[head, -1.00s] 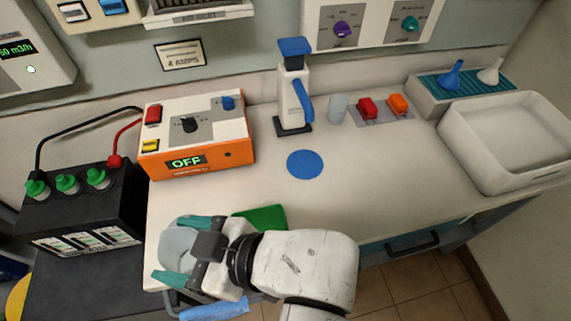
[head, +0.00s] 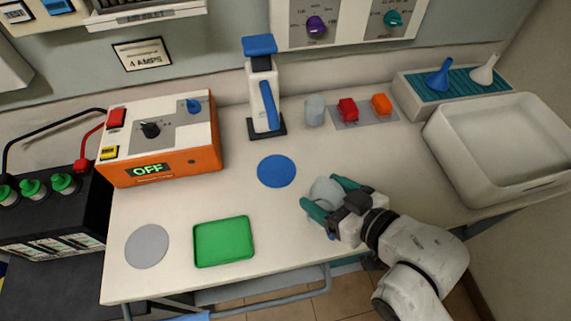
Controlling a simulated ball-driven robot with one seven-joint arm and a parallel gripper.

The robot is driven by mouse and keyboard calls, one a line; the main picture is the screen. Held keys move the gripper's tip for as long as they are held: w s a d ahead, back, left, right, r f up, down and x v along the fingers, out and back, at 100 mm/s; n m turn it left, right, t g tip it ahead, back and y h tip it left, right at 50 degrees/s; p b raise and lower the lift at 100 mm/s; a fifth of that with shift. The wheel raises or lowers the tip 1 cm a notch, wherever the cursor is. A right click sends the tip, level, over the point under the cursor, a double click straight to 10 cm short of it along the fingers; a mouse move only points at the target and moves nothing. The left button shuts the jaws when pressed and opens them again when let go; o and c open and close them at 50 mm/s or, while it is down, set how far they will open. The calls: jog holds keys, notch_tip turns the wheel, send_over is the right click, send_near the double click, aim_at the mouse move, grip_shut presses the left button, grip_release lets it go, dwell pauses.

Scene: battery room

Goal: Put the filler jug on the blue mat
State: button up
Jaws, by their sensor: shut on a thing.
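My gripper (head: 323,193) is shut on a pale, translucent vessel, which I take to be the filler jug (head: 325,188). Its teal fingers lie on two sides of the jug and hide part of it. The blue mat (head: 277,171), a flat round disc, lies bare on the bench, just to the left of the jug and a little farther back. The jug is beside the mat, not over it. I cannot tell whether the jug touches the bench.
Behind the mat stands a white dispenser with a blue top (head: 262,90), with a clear cup (head: 315,110) beside it. An orange charger (head: 160,150), grey disc (head: 147,246) and green tray (head: 223,242) are left. A white basin (head: 450,150) is right.

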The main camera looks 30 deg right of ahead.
jog(key=shift+s+d+f, duration=0.1)
jog(key=shift+d+f, duration=0.05)
jog(key=shift+d, duration=0.4)
jog(key=w+r+x, duration=0.1)
jog(key=r+x, duration=0.1)
jog(key=x, duration=0.6)
jog(key=r+p+x, duration=0.1)
jog(key=x, duration=0.8)
jog(key=shift+w+r+p, duration=0.2)
jog(key=shift+w+p, duration=0.1)
jog(key=shift+w, duration=0.35)
jog(key=shift+d, duration=0.1)
jog(key=shift+f, duration=0.15)
jog(key=o, duration=1.4)
